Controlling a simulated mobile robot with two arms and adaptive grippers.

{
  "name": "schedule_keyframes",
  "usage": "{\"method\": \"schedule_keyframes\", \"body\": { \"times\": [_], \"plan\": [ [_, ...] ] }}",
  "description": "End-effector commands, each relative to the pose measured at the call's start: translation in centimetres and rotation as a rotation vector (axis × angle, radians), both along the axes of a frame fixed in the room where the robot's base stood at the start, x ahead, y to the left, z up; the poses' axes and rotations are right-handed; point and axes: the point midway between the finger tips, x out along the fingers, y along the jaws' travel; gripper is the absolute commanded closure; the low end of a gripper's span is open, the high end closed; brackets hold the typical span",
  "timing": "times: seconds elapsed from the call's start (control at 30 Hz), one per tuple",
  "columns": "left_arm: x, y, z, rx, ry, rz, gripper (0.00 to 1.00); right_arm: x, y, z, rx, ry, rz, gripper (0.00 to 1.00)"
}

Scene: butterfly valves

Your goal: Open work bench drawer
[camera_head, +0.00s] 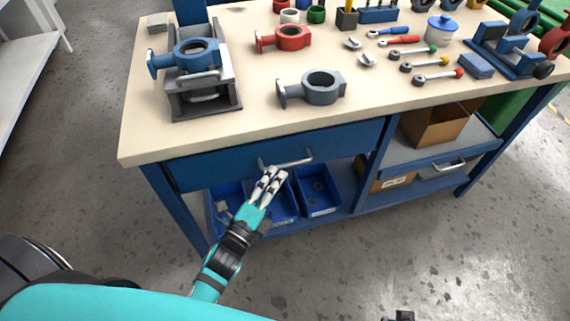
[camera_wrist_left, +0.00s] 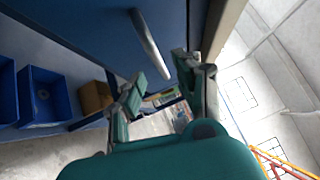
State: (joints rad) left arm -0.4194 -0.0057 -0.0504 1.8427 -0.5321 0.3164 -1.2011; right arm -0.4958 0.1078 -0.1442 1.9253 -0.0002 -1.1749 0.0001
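The work bench (camera_head: 145,145) has a pale top and a blue frame. Its blue drawer (camera_head: 215,168) sits under the front edge and looks closed. A silver bar handle (camera_head: 287,163) is on the drawer front. It also shows in the left wrist view as a handle (camera_wrist_left: 150,46) just ahead of the fingers. My left gripper (camera_head: 270,177) is just in front of and below the handle, near its left end. In the left wrist view the fingers of the left gripper (camera_wrist_left: 158,75) are apart with nothing between them. My right gripper is not clearly in view.
Blue bins (camera_head: 315,190) stand on the shelf below the drawer. A blue valve in a vise (camera_head: 200,75), a red valve body (camera_head: 283,38) and a grey valve body (camera_head: 318,88) are on top. Floor in front is clear.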

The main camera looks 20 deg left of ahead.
Motion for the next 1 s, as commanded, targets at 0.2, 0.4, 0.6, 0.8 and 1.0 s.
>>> {"method": "schedule_keyframes", "body": {
  "times": [0.2, 0.4, 0.6, 0.8, 1.0],
  "plan": [
    [3.6, -0.7, 0.4, -0.001, -0.001, 0.000, 0.66, 0.2, 0.1, 0.4, 0.001, -0.008, 0.000, 1.00],
    [5.0, -1.0, 0.6, -0.001, 0.000, 0.000, 0.66, 0.2, 0.0, 0.7, 0.000, -0.002, 0.000, 1.00],
    [5.2, -1.0, 0.6, -0.002, 0.002, 0.000, 0.66, 0.2, 0.1, 0.8, 0.001, -0.004, -0.001, 1.00],
    [5.2, -1.0, 0.6, -0.002, 0.001, 0.000, 0.80, 0.0, 0.0, 0.8, 0.001, -0.004, -0.001, 1.00],
    [5.1, -1.0, 0.6, -0.002, 0.002, 0.000, 1.00, 0.0, 0.0, 0.8, 0.001, -0.004, -0.002, 1.00]
  ]
}}
